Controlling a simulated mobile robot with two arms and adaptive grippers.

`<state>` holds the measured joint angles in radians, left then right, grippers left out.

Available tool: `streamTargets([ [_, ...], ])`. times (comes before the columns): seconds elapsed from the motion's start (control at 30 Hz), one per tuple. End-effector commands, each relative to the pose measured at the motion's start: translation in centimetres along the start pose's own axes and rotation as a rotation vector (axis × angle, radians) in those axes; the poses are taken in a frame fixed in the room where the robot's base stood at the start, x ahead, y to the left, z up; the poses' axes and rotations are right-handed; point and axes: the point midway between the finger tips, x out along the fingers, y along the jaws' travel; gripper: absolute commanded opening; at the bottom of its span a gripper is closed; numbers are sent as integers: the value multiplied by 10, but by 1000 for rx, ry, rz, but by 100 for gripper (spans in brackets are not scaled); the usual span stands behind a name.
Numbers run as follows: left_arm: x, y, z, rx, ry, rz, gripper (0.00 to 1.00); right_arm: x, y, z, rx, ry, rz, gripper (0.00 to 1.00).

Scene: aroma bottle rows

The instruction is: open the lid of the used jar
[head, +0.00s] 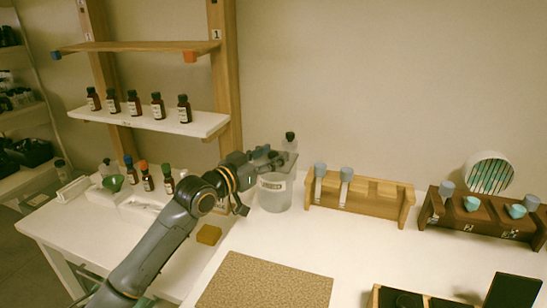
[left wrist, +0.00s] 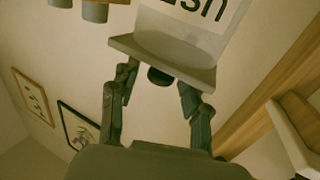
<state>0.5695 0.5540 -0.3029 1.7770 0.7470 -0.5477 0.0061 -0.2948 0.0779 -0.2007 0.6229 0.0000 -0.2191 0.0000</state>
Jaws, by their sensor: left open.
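The used jar (head: 274,196) is a clear round jar with a white label, standing on the white table at the middle of the head view. In the left wrist view its label (left wrist: 205,12) shows upside down, with a grey lid (left wrist: 165,58) and a dark round knob (left wrist: 159,77) on it. My left gripper (head: 266,160) is at the top of the jar in the head view, hiding part of the lid. In the left wrist view its two fingers (left wrist: 158,90) are apart, one on each side of the knob. I cannot tell if they touch it. My right gripper is not in view.
A wooden rack (head: 385,208) with grey-capped vials stands right of the jar, and a dark rack (head: 480,222) farther right. A bottle with a dark cap (head: 290,137) shows just behind the gripper. Small bottles (head: 147,178) stand at the left. A cork mat (head: 265,285) lies in front.

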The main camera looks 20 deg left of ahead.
Motion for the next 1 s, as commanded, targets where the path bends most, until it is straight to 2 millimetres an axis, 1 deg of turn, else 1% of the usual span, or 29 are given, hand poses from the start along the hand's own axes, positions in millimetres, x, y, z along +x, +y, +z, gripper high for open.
streamTargets([
  [0.03, 5, 0, 0, 0, 1, 0, 47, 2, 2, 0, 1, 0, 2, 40],
  [0.13, 9, 0, 0, 1, 0, 0, 47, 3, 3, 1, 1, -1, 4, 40],
  [0.4, 10, 0, 0, 1, 0, 0, 47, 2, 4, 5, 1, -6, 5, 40],
  [0.43, 10, 0, 0, 1, 0, 0, 43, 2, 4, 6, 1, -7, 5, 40],
  [0.47, 10, 0, 0, 1, 0, 0, 37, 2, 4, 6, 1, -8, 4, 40],
  [0.5, 10, 0, 0, 1, 0, 0, 29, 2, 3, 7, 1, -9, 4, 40],
  [0.57, 10, 0, 0, 1, -1, 0, 16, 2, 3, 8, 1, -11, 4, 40],
  [0.63, 10, 0, 0, 1, 0, 0, 2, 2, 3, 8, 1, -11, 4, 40],
  [0.67, 10, 0, 0, 1, 0, 0, 0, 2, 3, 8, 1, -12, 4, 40],
  [0.87, 10, 0, 0, 1, -1, 0, 0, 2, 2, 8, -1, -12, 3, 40],
  [1.0, 10, 0, -3, -3, -11, 0, 0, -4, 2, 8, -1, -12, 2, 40],
])
